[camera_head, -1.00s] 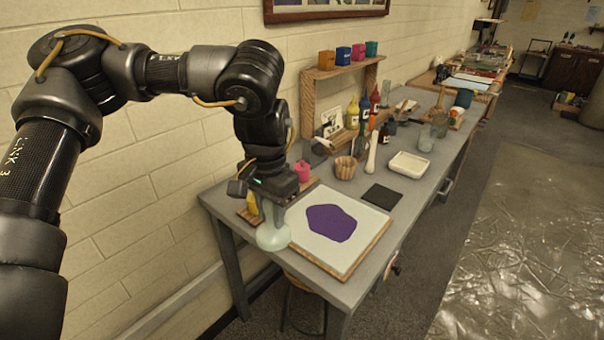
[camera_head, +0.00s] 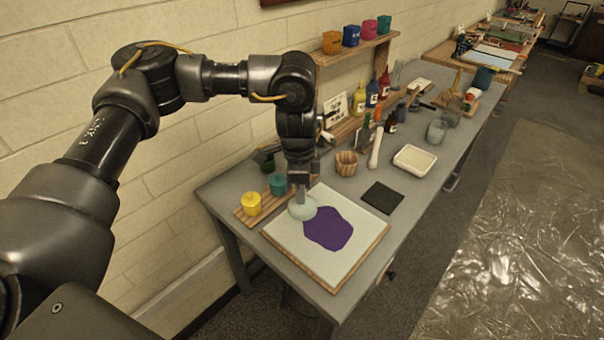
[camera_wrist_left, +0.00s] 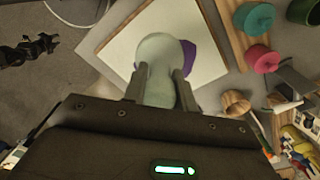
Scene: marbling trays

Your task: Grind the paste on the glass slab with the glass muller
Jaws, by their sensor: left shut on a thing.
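The glass slab (camera_head: 290,242) lies on a wooden board on the grey table, with a flat patch of purple paste (camera_head: 328,229) in its middle. The pale green glass muller (camera_head: 303,209) is upright over the slab's far left part, at the left edge of the paste. Whether its base touches the slab I cannot tell. My left gripper (camera_head: 300,188) is shut on the muller's handle. In the left wrist view the muller (camera_wrist_left: 158,60) stands between the two fingers (camera_wrist_left: 158,88), with purple showing beside it. My right gripper is not in view.
Yellow (camera_head: 251,204) and teal (camera_head: 278,184) pots stand on a wooden strip close left of the slab. A black square (camera_head: 382,197), a white dish (camera_head: 414,160) and a wooden bowl (camera_head: 346,164) lie beyond it. The table in front right is clear.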

